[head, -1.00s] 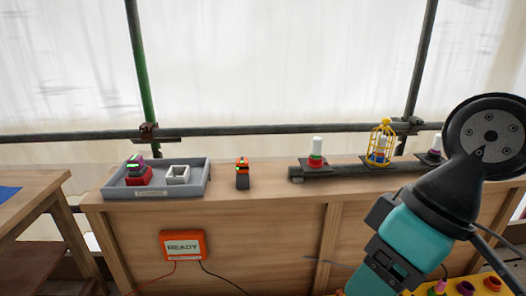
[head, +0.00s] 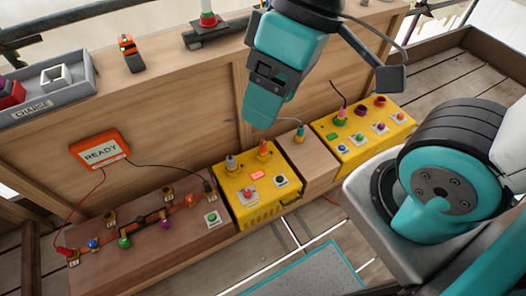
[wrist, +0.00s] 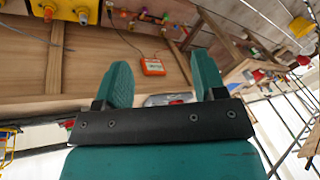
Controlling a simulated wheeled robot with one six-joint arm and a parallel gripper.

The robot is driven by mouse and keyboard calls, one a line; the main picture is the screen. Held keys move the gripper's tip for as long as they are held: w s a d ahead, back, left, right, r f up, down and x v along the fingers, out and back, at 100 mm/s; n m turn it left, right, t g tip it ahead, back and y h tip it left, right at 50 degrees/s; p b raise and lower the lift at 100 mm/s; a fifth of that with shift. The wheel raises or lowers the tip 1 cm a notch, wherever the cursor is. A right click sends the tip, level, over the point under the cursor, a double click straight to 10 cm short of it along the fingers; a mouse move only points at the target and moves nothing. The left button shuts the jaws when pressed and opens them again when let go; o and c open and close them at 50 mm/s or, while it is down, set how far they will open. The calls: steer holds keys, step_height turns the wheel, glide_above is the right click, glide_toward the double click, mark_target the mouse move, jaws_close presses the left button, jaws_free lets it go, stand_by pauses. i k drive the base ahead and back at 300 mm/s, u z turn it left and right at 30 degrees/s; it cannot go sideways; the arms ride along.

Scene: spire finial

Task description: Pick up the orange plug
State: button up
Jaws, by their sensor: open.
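An orange plug (head: 263,150) stands upright on top of a yellow box (head: 236,182), beside a grey plug (head: 232,163). My gripper (head: 260,115) shows above it in the picture, pointing down, with a clear gap to the plug. In the wrist view, my gripper's two teal fingers (wrist: 162,85) are spread apart with nothing between their tips. The yellow box's corner shows at that view's upper left, with an orange piece (wrist: 83,15) on it, apart from the fingers.
A wooden block (head: 262,174) stands right of the box, then another yellow box (head: 350,150) with several plugs and buttons. A wooden board (head: 150,232) with coloured parts lies left. The orange READY box (head: 100,150) hangs on the panel, with cables.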

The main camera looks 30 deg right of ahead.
mark_target(263, 150)
steer(key=u, duration=0.05)
steer(key=k, duration=0.5)
steer(key=z, duration=1.15)
steer(key=i, duration=0.95)
steer(key=u, duration=2.15)
